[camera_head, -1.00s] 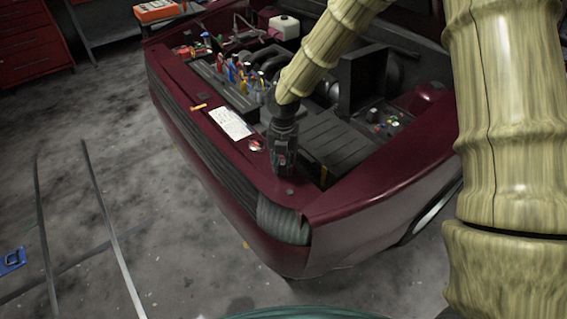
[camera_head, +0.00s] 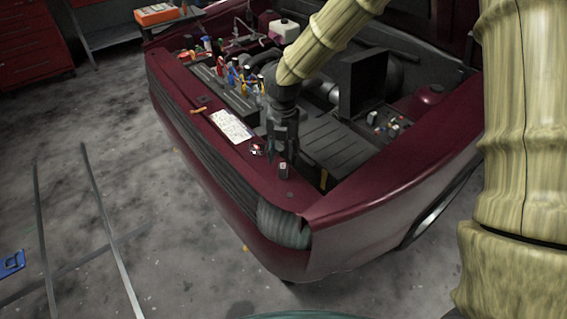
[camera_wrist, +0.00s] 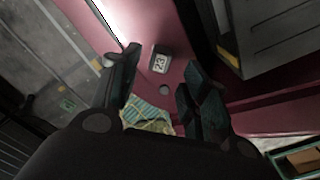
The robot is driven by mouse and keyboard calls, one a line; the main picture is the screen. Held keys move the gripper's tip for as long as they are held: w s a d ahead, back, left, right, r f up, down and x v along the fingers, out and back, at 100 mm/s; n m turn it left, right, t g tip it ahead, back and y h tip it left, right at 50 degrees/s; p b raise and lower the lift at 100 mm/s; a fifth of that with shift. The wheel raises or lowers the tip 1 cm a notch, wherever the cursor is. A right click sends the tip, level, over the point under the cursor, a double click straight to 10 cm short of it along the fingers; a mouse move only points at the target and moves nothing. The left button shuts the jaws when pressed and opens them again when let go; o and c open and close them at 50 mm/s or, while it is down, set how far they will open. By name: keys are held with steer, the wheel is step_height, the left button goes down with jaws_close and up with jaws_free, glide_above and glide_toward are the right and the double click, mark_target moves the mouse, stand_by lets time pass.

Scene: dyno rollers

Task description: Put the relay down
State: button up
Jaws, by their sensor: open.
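The relay (camera_wrist: 160,60), a small dark box with a pale marked top, rests on the dark red front panel (camera_wrist: 185,135) of the car. It also shows in the head view (camera_head: 284,171), just below my gripper (camera_head: 284,152). In the wrist view my gripper (camera_wrist: 162,78) is open, with one finger on each side and a gap between them. The relay lies beyond the fingertips, apart from them. Nothing is held.
Behind the panel, the engine bay has a black ribbed cover (camera_head: 335,145) and an upright black box (camera_head: 363,85). A white label sheet (camera_head: 231,126) and several coloured tools (camera_head: 236,75) lie to the left.

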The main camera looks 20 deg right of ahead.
mark_target(283, 166)
step_height(283, 166, up, 6)
stand_by(0.4)
steer(key=shift+r, duration=0.1)
